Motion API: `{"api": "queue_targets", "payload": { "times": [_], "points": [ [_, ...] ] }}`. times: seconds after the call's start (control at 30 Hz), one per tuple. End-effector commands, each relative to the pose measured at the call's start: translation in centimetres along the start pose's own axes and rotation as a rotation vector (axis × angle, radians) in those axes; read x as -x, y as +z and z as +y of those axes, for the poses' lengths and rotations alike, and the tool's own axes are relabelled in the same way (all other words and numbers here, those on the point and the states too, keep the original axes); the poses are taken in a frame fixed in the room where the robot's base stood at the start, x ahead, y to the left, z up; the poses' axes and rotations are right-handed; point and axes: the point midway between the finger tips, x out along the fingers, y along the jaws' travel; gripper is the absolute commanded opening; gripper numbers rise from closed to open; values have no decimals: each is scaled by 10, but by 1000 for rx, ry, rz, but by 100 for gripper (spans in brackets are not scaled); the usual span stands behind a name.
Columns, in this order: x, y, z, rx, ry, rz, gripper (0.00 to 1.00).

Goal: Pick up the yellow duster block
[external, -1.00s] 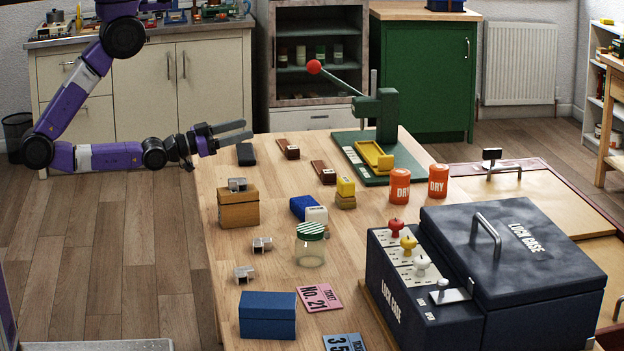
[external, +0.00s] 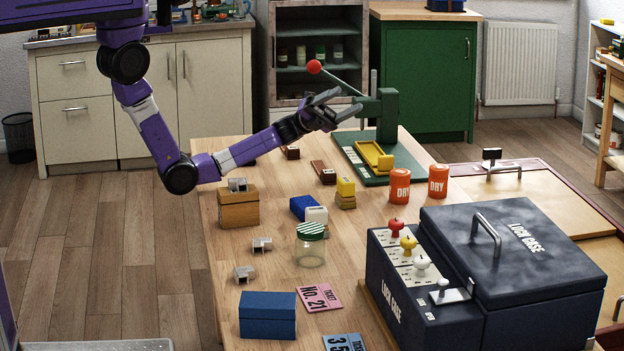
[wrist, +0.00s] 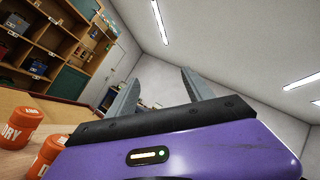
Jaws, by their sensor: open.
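The yellow duster block (external: 346,187), yellow on top with a tan lower part, stands on the wooden table just in front of the green press. My gripper (external: 349,100) is open and empty, raised above the back of the table in front of the press column in the external view. It is well above the block and apart from it. In the wrist view the open fingers (wrist: 161,78) point up towards the wall and ceiling, and the block is not seen there.
The green press (external: 383,120) with its red-knobbed lever stands behind the block. Two orange tins (external: 400,187) stand to its right, a blue and white block (external: 309,209) to its left. A glass jar (external: 311,247) and a dark lock case (external: 520,250) are nearer.

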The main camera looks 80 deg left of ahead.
Motion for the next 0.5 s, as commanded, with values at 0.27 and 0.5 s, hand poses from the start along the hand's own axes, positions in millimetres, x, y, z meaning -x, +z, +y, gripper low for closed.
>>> {"api": "queue_targets", "payload": {
  "times": [0.27, 0.5],
  "points": [
    [8, -10, 68, -449, 58, 499, 60],
    [73, -56, 117, -625, 11, 933, 60]
  ]
}}
